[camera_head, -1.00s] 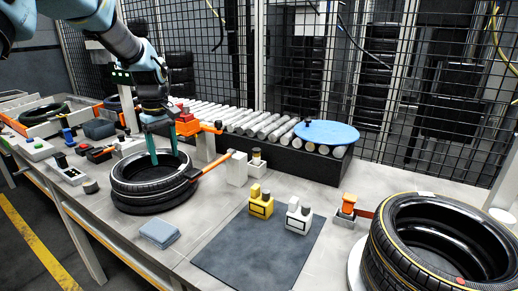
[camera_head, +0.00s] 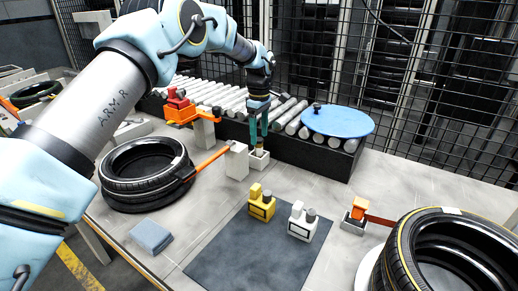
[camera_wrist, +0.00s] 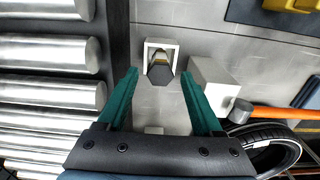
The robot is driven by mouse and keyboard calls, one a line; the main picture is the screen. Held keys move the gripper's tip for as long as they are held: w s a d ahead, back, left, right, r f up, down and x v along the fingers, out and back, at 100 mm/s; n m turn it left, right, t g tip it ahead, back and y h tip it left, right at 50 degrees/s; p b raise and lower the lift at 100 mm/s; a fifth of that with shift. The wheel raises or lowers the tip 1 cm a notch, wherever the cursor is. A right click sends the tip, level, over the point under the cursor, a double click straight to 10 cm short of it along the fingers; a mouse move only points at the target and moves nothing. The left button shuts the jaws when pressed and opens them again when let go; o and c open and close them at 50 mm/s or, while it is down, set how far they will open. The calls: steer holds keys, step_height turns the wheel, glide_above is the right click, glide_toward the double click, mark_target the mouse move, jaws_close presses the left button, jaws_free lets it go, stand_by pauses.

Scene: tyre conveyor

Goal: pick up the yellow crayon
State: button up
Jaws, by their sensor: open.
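The yellow crayon (camera_wrist: 160,58) stands in a small white square holder (camera_wrist: 147,44). From above it shows a dark, many-sided top and a narrow yellowish band; its lower part is hidden inside the holder. In the head view the crayon (camera_head: 259,153) shows only as a small piece above its holder (camera_head: 258,164), beside the roller conveyor. My gripper (camera_head: 259,142) is open with teal fingers pointing down over the crayon. In the wrist view the fingertips of my gripper (camera_wrist: 159,74) lie left and right of the crayon, with nothing held between them.
A white block (camera_head: 236,160) with an orange bar (camera_head: 208,160) stands close to the holder. The roller conveyor (camera_head: 290,118) runs just behind.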

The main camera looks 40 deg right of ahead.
mark_target(259, 139)
steer(key=shift+f+p, duration=1.35)
steer(key=shift+f, duration=1.25)
jaws_close()
